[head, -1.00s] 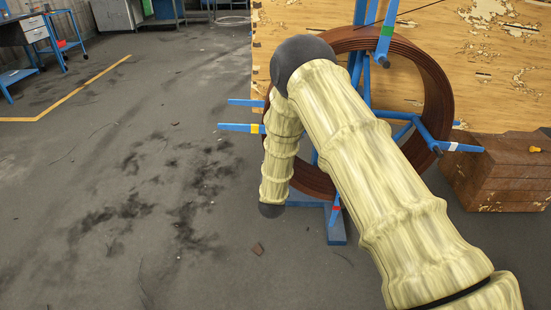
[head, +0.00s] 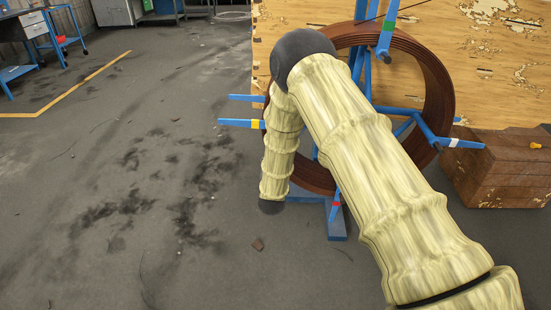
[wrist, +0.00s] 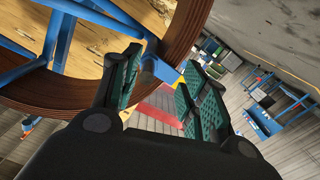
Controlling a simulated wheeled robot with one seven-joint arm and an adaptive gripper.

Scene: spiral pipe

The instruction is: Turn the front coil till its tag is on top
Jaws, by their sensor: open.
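The front coil (head: 437,90) is a brown ring on a blue spoked frame (head: 336,222). Its spokes carry coloured bands: green (head: 388,27) at the upper right, yellow (head: 255,124) at the left, white (head: 454,143) at the right, red (head: 335,204) low down. I cannot tell which is the tag. In the wrist view the coil (wrist: 182,38) fills the upper left. My gripper (wrist: 160,82) is open, its green-padded fingers apart beside the rim. A blue bar end (wrist: 160,68) with a yellow band shows between them; contact is unclear. In the head view my arm hides the gripper and part of the coil.
A wooden panel (head: 480,60) stands behind the coil, and a brown block stack (head: 500,170) sits at its right. A blue workbench (head: 25,28) is far left.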

